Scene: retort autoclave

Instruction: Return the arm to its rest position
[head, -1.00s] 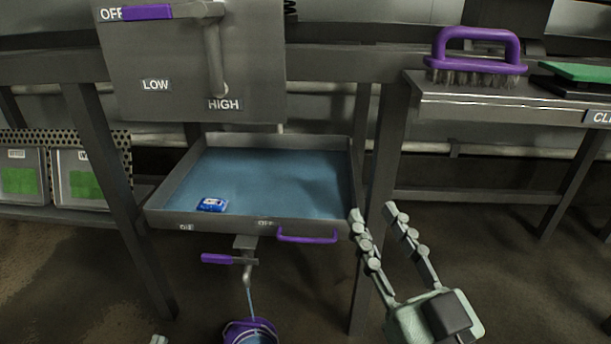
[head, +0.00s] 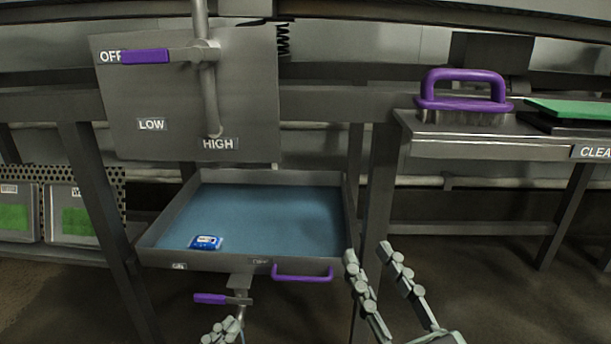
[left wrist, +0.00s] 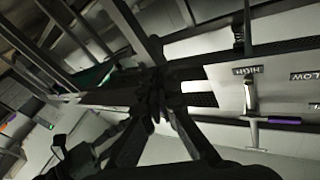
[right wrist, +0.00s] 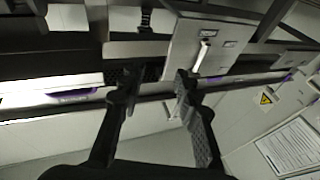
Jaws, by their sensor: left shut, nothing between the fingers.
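My left gripper (head: 222,328) shows at the bottom edge of the head view, below the drain valve under the tray. Its fingers are together and hold nothing; in the left wrist view its dark fingers (left wrist: 160,98) meet near the middle. My right gripper (head: 367,252) is in front of the tray's right front corner in the head view. Its fingers are apart and empty, and the gap also shows in the right wrist view (right wrist: 155,82). Most of both arms lies outside the head view.
A grey tray (head: 165,262) of blue water holds a blue packet (head: 206,243). Its front has a purple handle (head: 302,273), with a purple valve lever (head: 210,299) below. A panel (head: 150,95) hangs above. A purple brush (head: 463,95) stands on the right shelf (head: 490,148).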

